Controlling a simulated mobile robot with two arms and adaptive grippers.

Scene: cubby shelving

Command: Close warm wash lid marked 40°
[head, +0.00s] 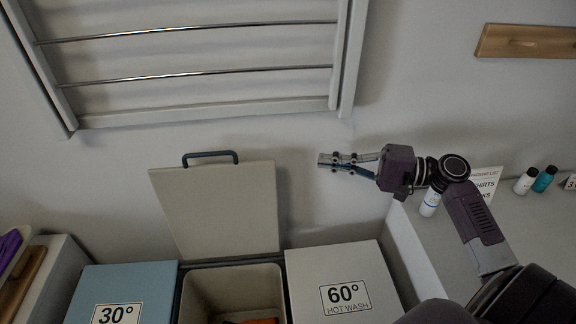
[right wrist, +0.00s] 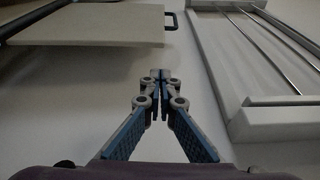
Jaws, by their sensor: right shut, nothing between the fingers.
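The middle bin's lid (head: 222,212) stands raised, leaning back near the wall, a beige panel with a dark handle (head: 210,156) on its top edge. No 40° mark shows on the side I see. Its bin (head: 195,299) is open below it, with something orange inside. My right gripper (head: 322,162) is shut and empty, to the right of the raised lid and apart from it, at about the handle's height. In the right wrist view the closed fingertips (right wrist: 160,76) point ahead, with the lid (right wrist: 90,25) at upper left. My left gripper is not in view.
A blue lid marked 30° (head: 130,289) is closed at left; a white lid marked 60° hot wash (head: 343,270) is closed at right. A drying rack (head: 225,118) hangs on the wall above. Bottles (head: 544,179) stand on the right counter.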

